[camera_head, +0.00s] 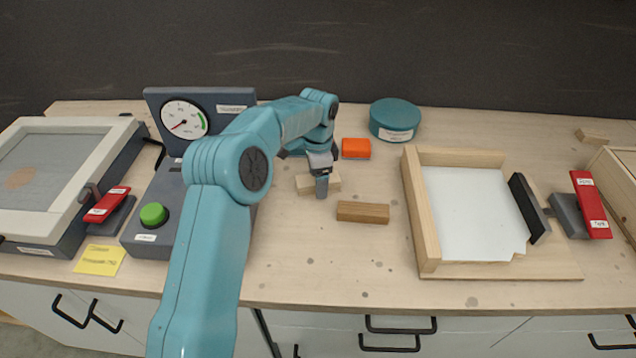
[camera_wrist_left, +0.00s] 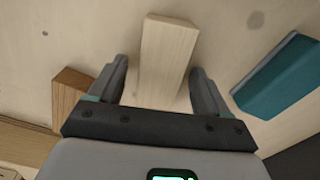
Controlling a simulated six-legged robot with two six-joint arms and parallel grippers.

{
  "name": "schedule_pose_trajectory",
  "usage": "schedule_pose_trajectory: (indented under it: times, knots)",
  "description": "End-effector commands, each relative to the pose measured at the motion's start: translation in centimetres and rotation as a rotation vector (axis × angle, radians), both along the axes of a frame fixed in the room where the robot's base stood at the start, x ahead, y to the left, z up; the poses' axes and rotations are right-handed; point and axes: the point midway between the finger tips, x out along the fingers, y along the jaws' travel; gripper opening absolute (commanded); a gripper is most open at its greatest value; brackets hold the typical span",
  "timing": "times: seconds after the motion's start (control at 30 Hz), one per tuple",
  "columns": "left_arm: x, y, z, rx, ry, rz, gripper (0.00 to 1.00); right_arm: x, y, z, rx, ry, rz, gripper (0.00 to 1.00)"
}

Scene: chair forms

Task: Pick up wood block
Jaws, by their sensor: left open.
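A pale wood block (camera_head: 304,186) lies on the bench, partly hidden behind my left gripper (camera_head: 321,186). In the left wrist view the pale block (camera_wrist_left: 168,48) lies lengthwise, its near end between the two fingers of my left gripper (camera_wrist_left: 158,80). The fingers are open, with a gap on each side of the block. I cannot tell how far they are above the bench. A darker brown wood block (camera_head: 362,212) lies apart, to the right and nearer the front. It also shows at the left wrist view's left side (camera_wrist_left: 68,92). My right gripper is not in view.
An orange block (camera_head: 356,148) and a round teal tin (camera_head: 395,119) are behind. A teal block (camera_wrist_left: 280,75) lies beside the fingers. A gauge box (camera_head: 165,190) stands left, a wooden-framed tray (camera_head: 425,225) right. Bare bench lies in front.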

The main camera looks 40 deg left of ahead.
Motion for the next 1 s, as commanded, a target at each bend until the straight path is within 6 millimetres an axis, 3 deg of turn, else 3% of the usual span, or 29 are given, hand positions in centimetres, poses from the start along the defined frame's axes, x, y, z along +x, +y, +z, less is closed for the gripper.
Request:
schedule_pose_trajectory:
  times: [0.2,0.37,0.4,0.67,0.7,0.77,1.0]
  knots:
    - [0.0,0.0,-0.1,0.001,-0.001,0.0,0.78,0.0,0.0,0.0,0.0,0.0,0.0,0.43]
    - [0.0,0.0,-0.1,0.0,0.0,0.0,0.26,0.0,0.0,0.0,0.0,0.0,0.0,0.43]
    - [0.0,0.0,0.0,0.0,0.0,0.0,0.2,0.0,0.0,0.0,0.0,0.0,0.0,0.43]
    - [0.0,0.0,0.0,0.001,-0.001,0.0,0.2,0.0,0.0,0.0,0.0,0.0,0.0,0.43]
    - [0.0,0.0,0.2,0.0,-0.001,0.0,0.14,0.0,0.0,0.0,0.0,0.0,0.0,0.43]
    - [0.0,0.0,0.5,0.0,-0.001,0.0,0.13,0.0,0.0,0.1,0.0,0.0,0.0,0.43]
    - [0.1,0.0,4.2,0.002,-0.006,0.0,0.13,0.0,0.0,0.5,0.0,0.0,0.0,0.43]
